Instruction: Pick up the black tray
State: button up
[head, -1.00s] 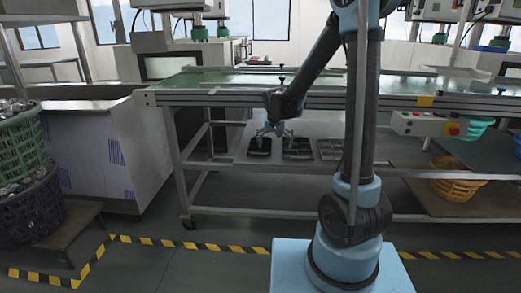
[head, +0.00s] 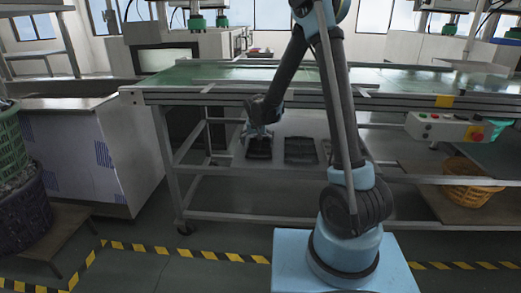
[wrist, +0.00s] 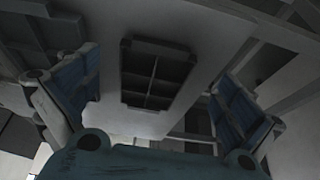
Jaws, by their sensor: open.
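A black tray (head: 258,149) with compartments lies on the lower shelf under the green-topped table in the head view. A second black tray (head: 300,151) lies to its right. My gripper (head: 258,132) is just above the left tray and partly covers its far end. In the wrist view my open gripper (wrist: 157,78) has one finger on each side of a black compartmented tray (wrist: 155,77). The fingers look apart from the tray, and its compartments look empty.
The table (head: 230,98) runs above the shelf (head: 225,165), with its front rail close over my arm. A control box (head: 445,128) hangs at right. A yellow basket (head: 468,182) stands at lower right; a green basket (head: 15,150) is at far left.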

aim_at(258, 156)
jog(key=shift+w+x, duration=0.1)
jog(key=shift+x, duration=2.75)
jog(key=shift+w+x, duration=0.15)
jog(key=shift+x, duration=2.65)
jog(key=shift+a+r, duration=0.15)
jog(key=c, duration=1.1)
